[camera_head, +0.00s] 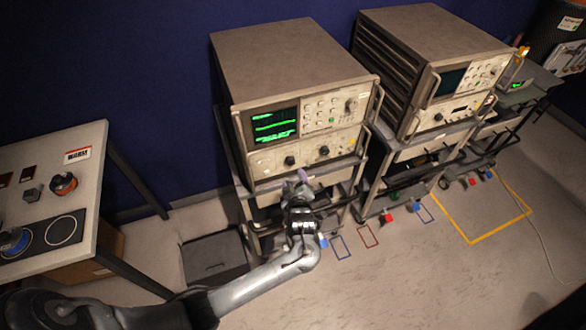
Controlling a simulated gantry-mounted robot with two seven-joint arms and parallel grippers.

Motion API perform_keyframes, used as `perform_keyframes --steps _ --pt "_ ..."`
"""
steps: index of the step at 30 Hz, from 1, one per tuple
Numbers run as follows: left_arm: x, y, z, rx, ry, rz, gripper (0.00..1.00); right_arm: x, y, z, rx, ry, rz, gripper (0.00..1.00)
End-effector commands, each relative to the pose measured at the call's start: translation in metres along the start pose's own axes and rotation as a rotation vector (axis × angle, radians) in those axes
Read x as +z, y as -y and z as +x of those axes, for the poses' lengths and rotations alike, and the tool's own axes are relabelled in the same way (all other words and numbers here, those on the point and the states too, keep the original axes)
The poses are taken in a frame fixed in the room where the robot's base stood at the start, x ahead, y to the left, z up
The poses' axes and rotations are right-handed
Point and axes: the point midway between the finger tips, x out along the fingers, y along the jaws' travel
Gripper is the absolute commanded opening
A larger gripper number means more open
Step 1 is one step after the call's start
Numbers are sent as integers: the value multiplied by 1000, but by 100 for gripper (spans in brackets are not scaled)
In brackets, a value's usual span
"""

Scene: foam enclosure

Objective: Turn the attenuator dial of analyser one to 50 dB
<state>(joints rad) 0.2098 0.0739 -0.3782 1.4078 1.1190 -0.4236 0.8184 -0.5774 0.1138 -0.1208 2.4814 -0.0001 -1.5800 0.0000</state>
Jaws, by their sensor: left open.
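The nearer analyser (290,110) is a beige rack unit with a lit green screen (274,125). Its lower panel carries two dark dials, a left dial (290,161) and a right dial (324,151). I cannot read any labels or dial settings, so I cannot tell which dial is the attenuator or whether this is analyser one. My left gripper (298,180) is open, just below the lower panel and apart from both dials in the picture. Its fingers are small and hard to make out. My right gripper is out of view.
A second analyser (440,70) with a dark screen stands to the right. Both sit on carts with shelves. A white workbench (85,190) is at left, a dark case (213,257) on the floor. Floor is open at front right, with a yellow outline (468,240).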

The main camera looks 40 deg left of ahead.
Motion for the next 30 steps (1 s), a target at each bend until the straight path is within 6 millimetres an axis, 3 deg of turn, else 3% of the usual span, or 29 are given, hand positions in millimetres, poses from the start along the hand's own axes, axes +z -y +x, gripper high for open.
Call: perform_keyframes --steps 9,15,30 --pt "0 1 53 0 -2 2 61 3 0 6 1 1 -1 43" --pt "0 1 76 -1 0 1 61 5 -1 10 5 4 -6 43" --pt "0 1 86 -1 2 0 60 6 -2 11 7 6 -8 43"
